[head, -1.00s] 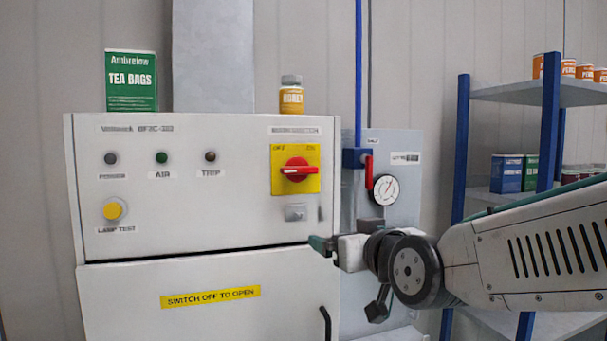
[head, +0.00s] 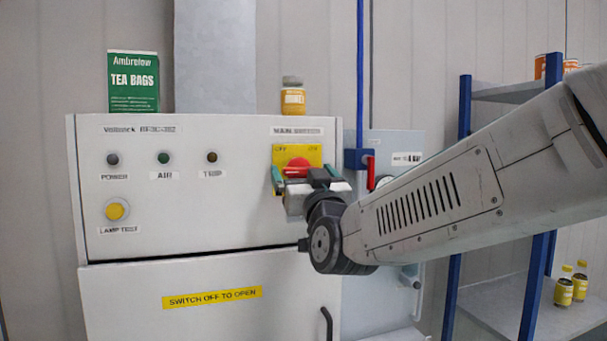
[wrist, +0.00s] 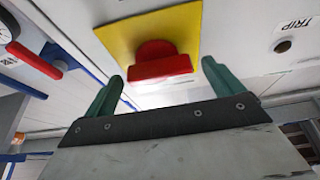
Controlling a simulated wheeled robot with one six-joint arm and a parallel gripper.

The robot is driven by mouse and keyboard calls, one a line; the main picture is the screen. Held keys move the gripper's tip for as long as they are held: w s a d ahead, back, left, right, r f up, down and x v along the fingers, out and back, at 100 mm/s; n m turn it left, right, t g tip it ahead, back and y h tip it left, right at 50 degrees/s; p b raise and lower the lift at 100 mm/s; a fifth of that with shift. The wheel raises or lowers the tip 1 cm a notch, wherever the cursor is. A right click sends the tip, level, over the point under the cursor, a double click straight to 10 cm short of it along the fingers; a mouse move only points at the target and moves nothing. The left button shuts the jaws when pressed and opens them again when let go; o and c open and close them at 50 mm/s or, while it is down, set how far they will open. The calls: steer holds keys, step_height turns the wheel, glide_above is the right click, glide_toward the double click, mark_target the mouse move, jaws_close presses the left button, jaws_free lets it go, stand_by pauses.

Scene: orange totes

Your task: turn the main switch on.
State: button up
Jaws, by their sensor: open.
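The main switch is a red rotary knob (head: 297,167) on a yellow plate (head: 280,153) at the upper right of the white cabinet's front panel. OFF is marked at the plate's left and ON at its right. My gripper (head: 306,175) is in front of the plate, its lower part covered by the hand. In the wrist view the red knob (wrist: 160,62) lies ahead of and between the two green fingers of my gripper (wrist: 160,85), which are apart and empty. Its bar runs roughly across the line of sight. I cannot tell whether the fingers touch it.
A red-handled valve (head: 370,165) and a gauge, mostly hidden by my arm, are right of the switch. The POWER (head: 112,159), AIR (head: 163,158) and TRIP (head: 212,157) lamps look unlit. A tea box (head: 133,82) and a jar (head: 293,97) stand on top.

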steer(key=shift+w+r, duration=0.1)
steer(key=shift+w, duration=0.15)
steer(key=shift+c, duration=0.3)
steer(key=c, duration=0.9)
